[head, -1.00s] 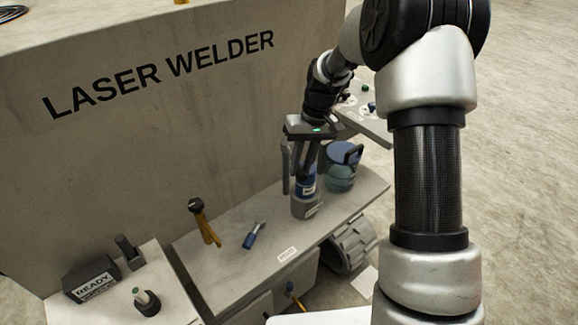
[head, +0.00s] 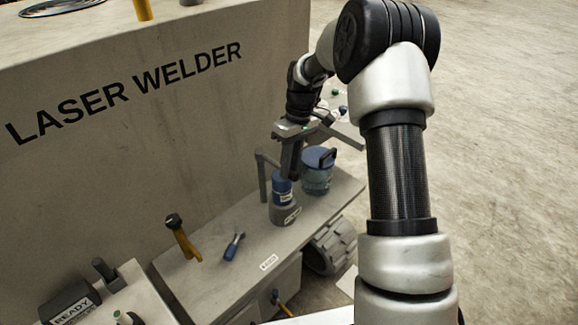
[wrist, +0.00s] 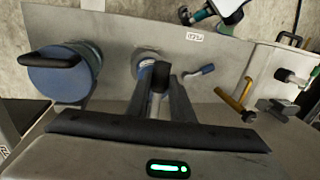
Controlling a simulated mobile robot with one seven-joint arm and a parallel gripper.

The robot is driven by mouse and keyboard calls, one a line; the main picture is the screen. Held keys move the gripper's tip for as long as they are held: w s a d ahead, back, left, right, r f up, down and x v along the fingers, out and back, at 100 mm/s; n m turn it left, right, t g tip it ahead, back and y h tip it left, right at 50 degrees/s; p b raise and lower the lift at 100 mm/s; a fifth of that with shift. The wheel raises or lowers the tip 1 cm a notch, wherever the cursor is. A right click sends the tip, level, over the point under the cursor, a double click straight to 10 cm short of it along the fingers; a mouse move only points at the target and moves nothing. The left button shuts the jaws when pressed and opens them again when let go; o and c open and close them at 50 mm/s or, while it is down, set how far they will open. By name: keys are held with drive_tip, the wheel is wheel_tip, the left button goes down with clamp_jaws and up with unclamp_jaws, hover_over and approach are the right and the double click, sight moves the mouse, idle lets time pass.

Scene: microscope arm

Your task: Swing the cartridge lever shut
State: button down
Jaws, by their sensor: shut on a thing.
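A blue cartridge (head: 282,187) stands upright in a round grey holder (head: 285,212) on the bench; it shows partly behind the fingers in the wrist view (wrist: 146,70). A grey post (head: 262,178) rises to its left, with a short bar at the top reaching toward my gripper. My gripper (head: 290,172) points down just above the cartridge. In the wrist view my gripper (wrist: 160,85) is shut on a dark upright piece (wrist: 160,77), apparently the cartridge lever's handle. The fingers hide most of the lever, so its exact angle cannot be told.
A blue-lidded jar (head: 318,172) stands close right of the cartridge. A yellow lever with a black knob (head: 182,237) and a blue-handled tool (head: 233,247) are nearer on the bench (head: 210,270). The laser welder's wall (head: 130,150) rises behind on the left.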

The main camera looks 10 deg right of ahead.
drive_tip(key=shift+w+d, duration=0.1)
drive_tip(key=c, duration=1.6)
unclamp_jaws()
drive_tip(key=shift+o, duration=0.2)
wheel_tip(320, 180, up, 17)
drive_tip(key=w+d, duration=0.2)
drive_tip(key=shift+d+p, duration=0.35)
drive_tip(key=shift+p, duration=0.1)
